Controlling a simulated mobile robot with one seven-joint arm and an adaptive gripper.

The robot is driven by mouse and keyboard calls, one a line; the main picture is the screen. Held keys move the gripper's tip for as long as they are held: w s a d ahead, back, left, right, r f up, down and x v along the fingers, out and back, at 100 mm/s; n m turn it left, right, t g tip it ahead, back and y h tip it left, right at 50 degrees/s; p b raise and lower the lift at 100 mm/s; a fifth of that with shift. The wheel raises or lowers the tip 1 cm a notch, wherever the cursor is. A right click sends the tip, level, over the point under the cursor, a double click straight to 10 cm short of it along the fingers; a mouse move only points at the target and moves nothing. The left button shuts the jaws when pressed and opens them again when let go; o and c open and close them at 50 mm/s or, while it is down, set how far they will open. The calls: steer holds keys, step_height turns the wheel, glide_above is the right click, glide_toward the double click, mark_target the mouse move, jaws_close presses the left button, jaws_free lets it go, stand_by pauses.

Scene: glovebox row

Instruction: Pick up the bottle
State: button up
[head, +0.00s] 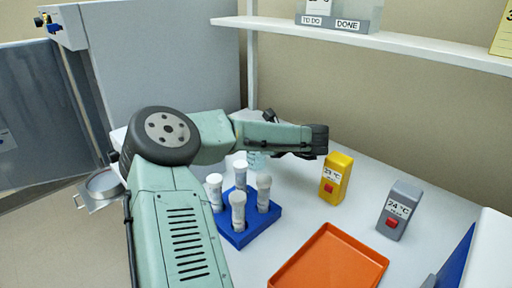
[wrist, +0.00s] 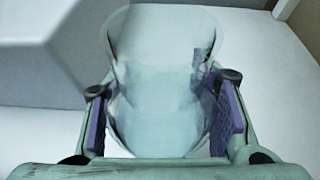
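A clear, pale bottle (wrist: 158,100) stands between the two fingers of my gripper (wrist: 162,118) in the wrist view. The purple finger pads are wide apart, one on each side of it. Narrow gaps seem to remain at the sides, but contact is hard to judge through the clear wall. In the head view, a small pale blue part of the bottle (head: 257,161) shows below my forearm, behind the tube rack.
A blue rack (head: 236,238) with several white-capped tubes stands just in front of the bottle. A yellow device (head: 336,178), a grey device (head: 399,211) and an orange tray (head: 330,262) are to the right. A white shelf (head: 400,45) runs above the back.

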jaws_close()
stand_by(0.4)
steer(key=shift+r, duration=0.25)
